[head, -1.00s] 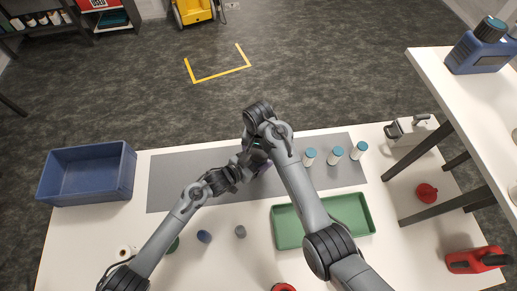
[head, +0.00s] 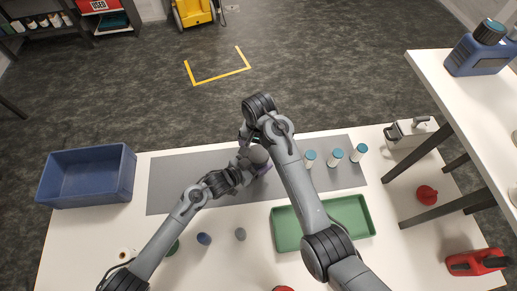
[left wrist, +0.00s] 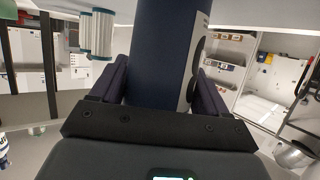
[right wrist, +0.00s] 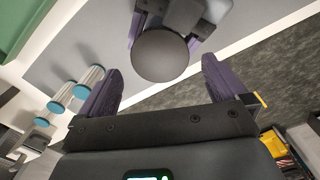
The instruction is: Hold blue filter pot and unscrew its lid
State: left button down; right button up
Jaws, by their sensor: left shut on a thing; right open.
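The blue filter pot (left wrist: 160,45) is dark blue with a white label and fills the space between the fingers of my left gripper (left wrist: 162,72), which is shut on its body. The pot's round dark grey lid (right wrist: 160,55) faces the right wrist camera, with my left fingers behind it. In the head view the lid (head: 258,155) shows above my left gripper (head: 262,168). My right gripper (right wrist: 160,68) is open, with its fingers on either side of the lid and gaps showing. Most of the pot's body is hidden in the head view.
A blue bin (head: 90,172) is at the left. Small caps (head: 204,239) lie near the front.

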aim_at(258, 153)
jog(key=shift+r, duration=0.25)
jog(key=shift+c, duration=0.7)
jog(key=shift+r, duration=1.5)
jog(key=shift+f, duration=3.85)
jog(key=shift+c, duration=0.3)
jog(key=c, duration=0.7)
jog(key=o, duration=1)
jog(key=shift+c, duration=0.2)
